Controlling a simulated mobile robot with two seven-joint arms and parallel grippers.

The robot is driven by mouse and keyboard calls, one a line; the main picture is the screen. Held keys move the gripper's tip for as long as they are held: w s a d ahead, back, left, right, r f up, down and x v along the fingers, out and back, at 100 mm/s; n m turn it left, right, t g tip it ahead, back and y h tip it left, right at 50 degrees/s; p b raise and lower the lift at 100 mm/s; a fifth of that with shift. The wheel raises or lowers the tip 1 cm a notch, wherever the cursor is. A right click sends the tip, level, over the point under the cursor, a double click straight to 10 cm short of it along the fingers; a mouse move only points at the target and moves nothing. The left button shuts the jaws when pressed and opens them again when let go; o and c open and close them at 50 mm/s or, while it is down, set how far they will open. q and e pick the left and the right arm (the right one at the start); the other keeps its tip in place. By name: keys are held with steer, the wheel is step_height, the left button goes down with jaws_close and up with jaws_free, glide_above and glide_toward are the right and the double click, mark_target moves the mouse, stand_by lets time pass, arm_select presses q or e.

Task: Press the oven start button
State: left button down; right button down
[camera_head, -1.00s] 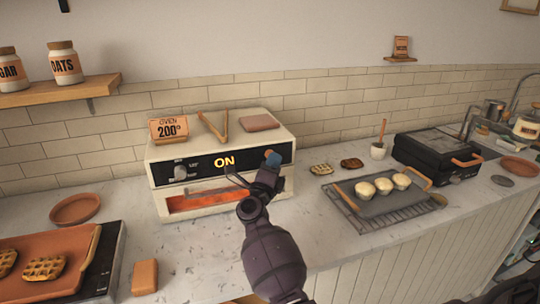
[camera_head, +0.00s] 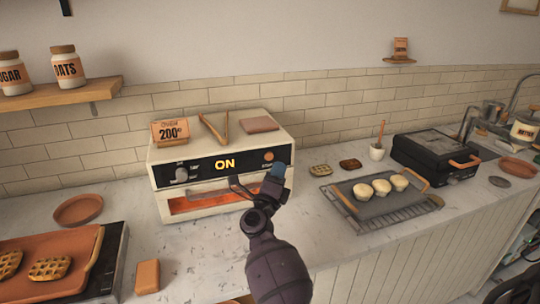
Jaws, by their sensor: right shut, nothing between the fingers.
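The oven (camera_head: 160,203) is a cream box on the counter with a black front panel. Its display (camera_head: 225,165) reads "ON" in yellow, and the opening below glows orange. A round orange-brown start button (camera_head: 268,157) shows at the right end of the panel, and a grey knob (camera_head: 182,174) is at the left. My right gripper (camera_head: 277,172) is shut and empty, just right of and below the button; a small gap shows between them in the picture. My left gripper is not in view.
A card reading "200°" (camera_head: 169,132), wooden tongs (camera_head: 215,129) and a folded brown cloth (camera_head: 260,124) lie on the oven. A tray with buns (camera_head: 372,208) stands on a rack to the right. A black press (camera_head: 428,150) is beyond it. Free counter lies before the oven.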

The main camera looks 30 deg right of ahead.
steer(key=shift+s+a+p, duration=0.15)
steer(key=shift+s+p, duration=0.05)
steer(key=shift+s, duration=0.35)
steer(key=shift+s+a+p, duration=0.15)
steer(key=shift+s, duration=0.4)
steer(key=shift+n, duration=0.3)
